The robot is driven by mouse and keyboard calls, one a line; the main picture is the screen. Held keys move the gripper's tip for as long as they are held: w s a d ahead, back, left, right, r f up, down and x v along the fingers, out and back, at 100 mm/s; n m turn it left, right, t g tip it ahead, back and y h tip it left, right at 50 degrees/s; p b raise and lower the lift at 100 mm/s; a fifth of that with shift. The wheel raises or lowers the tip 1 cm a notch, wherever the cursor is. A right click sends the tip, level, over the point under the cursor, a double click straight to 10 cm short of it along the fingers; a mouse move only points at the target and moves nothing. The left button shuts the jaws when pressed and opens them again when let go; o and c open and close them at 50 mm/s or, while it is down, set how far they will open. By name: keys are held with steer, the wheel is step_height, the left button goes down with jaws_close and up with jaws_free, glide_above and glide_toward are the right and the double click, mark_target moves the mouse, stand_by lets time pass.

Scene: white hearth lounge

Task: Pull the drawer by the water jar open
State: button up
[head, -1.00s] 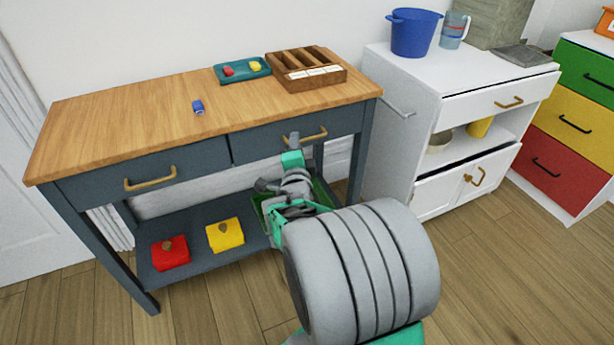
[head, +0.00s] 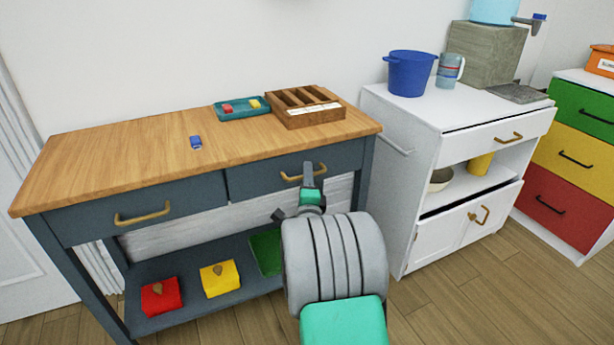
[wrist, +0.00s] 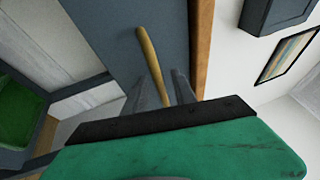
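A light-blue water jar with a tap (head: 494,10) stands on a grey block at the upper right, cut off by the picture edge. Below it is the white cabinet's top drawer (head: 470,141) with a brass handle (head: 508,138); this drawer looks shut. My gripper (head: 308,168) is at the right drawer (head: 250,182) of the blue-grey table, by its brass handle (head: 288,178). In the wrist view, my gripper (wrist: 161,92) has its fingers apart, one on each side of that handle (wrist: 150,55). Contact with it cannot be told. The table drawer looks shut.
The wooden tabletop (head: 130,165) holds a small blue item (head: 195,142), a teal tray (head: 230,114) and a divided wooden box (head: 318,118). A blue bucket (head: 410,75) and a jug (head: 450,68) stand on the white cabinet. A coloured chest (head: 570,150) is at right.

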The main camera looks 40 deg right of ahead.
jaws_close()
stand_by(1.4)
